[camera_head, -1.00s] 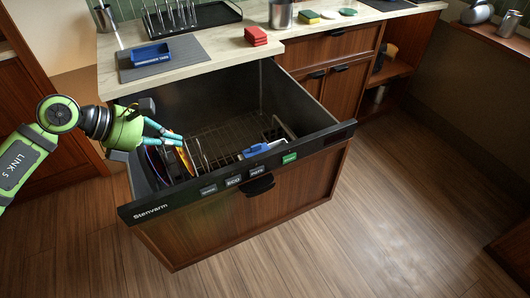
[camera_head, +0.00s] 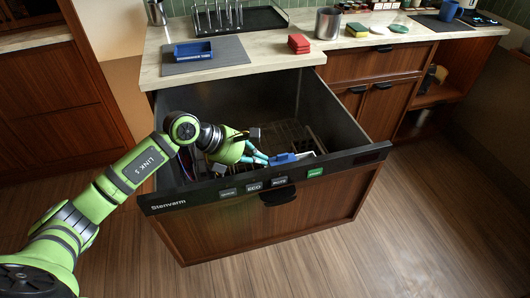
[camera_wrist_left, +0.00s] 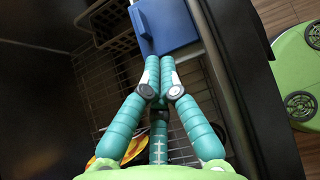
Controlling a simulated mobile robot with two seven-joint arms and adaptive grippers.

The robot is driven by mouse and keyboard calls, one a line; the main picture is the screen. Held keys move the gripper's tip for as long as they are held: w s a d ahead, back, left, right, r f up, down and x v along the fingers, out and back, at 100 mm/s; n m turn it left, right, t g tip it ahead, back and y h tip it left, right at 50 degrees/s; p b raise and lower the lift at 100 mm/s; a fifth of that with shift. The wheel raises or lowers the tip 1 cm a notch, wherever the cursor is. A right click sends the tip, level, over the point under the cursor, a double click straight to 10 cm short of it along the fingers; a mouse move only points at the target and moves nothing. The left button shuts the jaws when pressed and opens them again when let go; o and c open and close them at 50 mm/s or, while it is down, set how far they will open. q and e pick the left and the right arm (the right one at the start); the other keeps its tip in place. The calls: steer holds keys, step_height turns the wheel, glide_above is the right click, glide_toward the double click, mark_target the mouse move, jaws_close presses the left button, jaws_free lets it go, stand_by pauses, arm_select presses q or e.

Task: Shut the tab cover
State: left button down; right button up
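The blue tab cover (camera_head: 283,158) is at the inner side of the open dishwasher drawer's front panel (camera_head: 225,190). A small white part (camera_head: 305,155) shows beside it. In the left wrist view the cover (camera_wrist_left: 166,26) is a blue flap with a small lever at its left. My left gripper (camera_head: 266,160) reaches down into the drawer from the left. Its teal fingers are drawn together, and the tips (camera_wrist_left: 158,62) are at the cover's near edge. I see nothing between them; whether they touch the cover is hard to tell. My right gripper is not in view.
Wire racks (camera_wrist_left: 115,28) lie inside the drawer, with an orange-yellow plate (camera_wrist_left: 103,163) below my fingers. The counter (camera_head: 255,60) behind holds a blue tray (camera_head: 193,52), red blocks (camera_head: 299,43) and a metal pot (camera_head: 328,23). Floor in front is clear.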

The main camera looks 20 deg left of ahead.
mark_target(290, 159)
arm_select(q)
steer(key=shift+w+d, duration=0.5)
steer(key=shift+d, duration=0.3)
steer(key=w+d, duration=0.1)
steer(key=d, duration=0.1)
steer(key=w+d+b, duration=0.2)
steer(key=w+d, duration=0.1)
steer(key=shift+d+f, duration=0.1)
steer(key=shift+d, duration=0.25)
steer(key=shift+s+a, duration=0.1)
steer(key=shift+s, duration=0.05)
